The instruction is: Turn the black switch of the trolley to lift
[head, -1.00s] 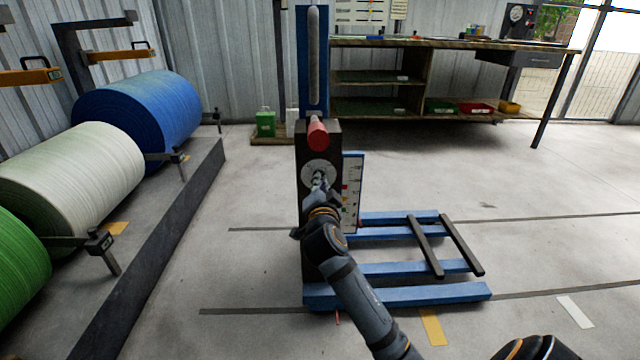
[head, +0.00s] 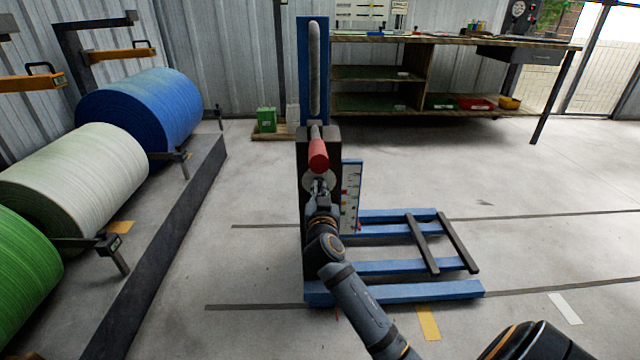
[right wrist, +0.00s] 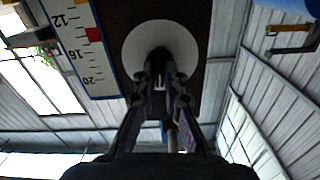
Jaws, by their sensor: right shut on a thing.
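The blue trolley (head: 312,60) stands upright in the middle of the head view, with its dark control box at mid-height. A pale round dial plate (head: 307,182) is on the box, and it also shows in the right wrist view (right wrist: 138,42). My right gripper (head: 318,186) is at the dial, and in the right wrist view (right wrist: 160,65) its fingers are shut on the black switch (right wrist: 159,54) at the plate's middle. The fingers hide most of the switch, so I cannot read its position. My left gripper is not in view.
A red handle (head: 318,155) juts out just above the dial. A scale board (head: 351,195) stands beside the box. Blue forks (head: 400,292) extend right along the floor. Large rolls (head: 140,112) lie left on a raised kerb. A workbench (head: 450,42) stands behind.

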